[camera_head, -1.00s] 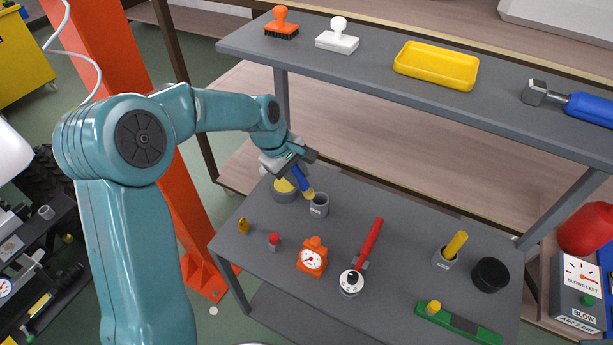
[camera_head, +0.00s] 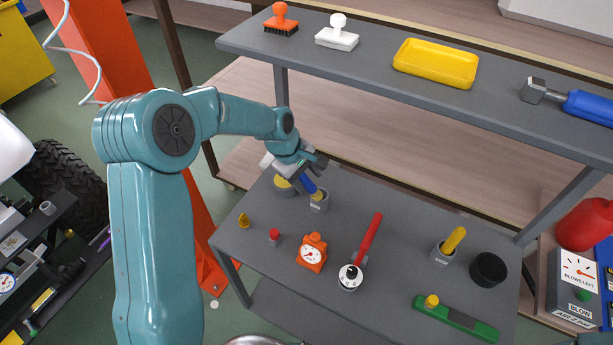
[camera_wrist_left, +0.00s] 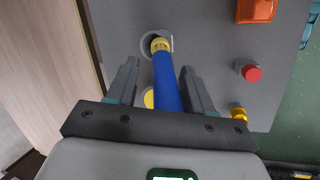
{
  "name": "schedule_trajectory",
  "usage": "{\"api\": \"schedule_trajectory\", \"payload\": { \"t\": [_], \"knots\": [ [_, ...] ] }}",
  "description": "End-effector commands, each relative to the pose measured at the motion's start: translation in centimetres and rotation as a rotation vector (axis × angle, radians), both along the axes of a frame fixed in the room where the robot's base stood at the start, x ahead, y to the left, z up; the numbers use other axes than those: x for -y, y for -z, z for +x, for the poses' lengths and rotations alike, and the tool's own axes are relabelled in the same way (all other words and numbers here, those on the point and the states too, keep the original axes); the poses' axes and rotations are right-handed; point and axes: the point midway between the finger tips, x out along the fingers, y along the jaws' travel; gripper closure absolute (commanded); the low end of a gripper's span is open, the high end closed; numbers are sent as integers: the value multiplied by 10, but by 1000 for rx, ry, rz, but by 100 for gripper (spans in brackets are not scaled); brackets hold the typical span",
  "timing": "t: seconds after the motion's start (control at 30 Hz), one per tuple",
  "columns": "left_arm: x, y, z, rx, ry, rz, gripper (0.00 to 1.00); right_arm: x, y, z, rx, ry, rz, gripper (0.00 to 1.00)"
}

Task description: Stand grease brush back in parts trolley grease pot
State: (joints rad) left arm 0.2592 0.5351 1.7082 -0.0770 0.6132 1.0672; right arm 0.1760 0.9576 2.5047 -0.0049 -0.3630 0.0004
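The grease brush (camera_head: 308,184) has a blue handle and a yellow collar. It leans with its lower end inside the mouth of the small grey grease pot (camera_head: 319,203) on the trolley's lower deck (camera_head: 345,210). In the left wrist view the brush handle (camera_wrist_left: 168,88) runs up to the pot (camera_wrist_left: 150,46), whose rim surrounds the yellow collar. My left gripper (camera_head: 305,171) is around the upper handle. Its fingers (camera_wrist_left: 161,75) are spread, with a gap visible beside the handle. The bristles are hidden in the pot. My right gripper is not in view.
An orange gauge (camera_head: 312,252), a red-capped piece (camera_head: 275,237) and a red-handled tool (camera_head: 370,236) stand nearer. The upper shelf (camera_head: 365,65) overhangs behind.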

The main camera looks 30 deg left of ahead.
Motion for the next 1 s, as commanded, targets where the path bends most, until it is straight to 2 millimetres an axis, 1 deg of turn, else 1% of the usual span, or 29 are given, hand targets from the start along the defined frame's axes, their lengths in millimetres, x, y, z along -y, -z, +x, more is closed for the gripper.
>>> {"api": "schedule_trajectory", "payload": {
  "t": [0.23,0.3,0.37,0.47,0.7,0.83,0.9,1.0],
  "knots": [
    [0,-2,0,0,0,0,50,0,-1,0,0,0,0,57],
    [0,-8,0,1,0,1,50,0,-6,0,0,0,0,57],
    [-2,-12,-1,4,-2,2,50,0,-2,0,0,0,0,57],
    [-7,-31,-6,6,-2,1,50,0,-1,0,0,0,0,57],
    [-19,-84,-21,6,-1,2,50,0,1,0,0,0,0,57],
    [-24,-104,-27,4,0,1,50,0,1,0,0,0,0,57],
    [-25,-111,-29,2,0,1,50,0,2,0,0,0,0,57],
    [-26,-116,-31,1,0,1,50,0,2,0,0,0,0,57]
  ]
}}
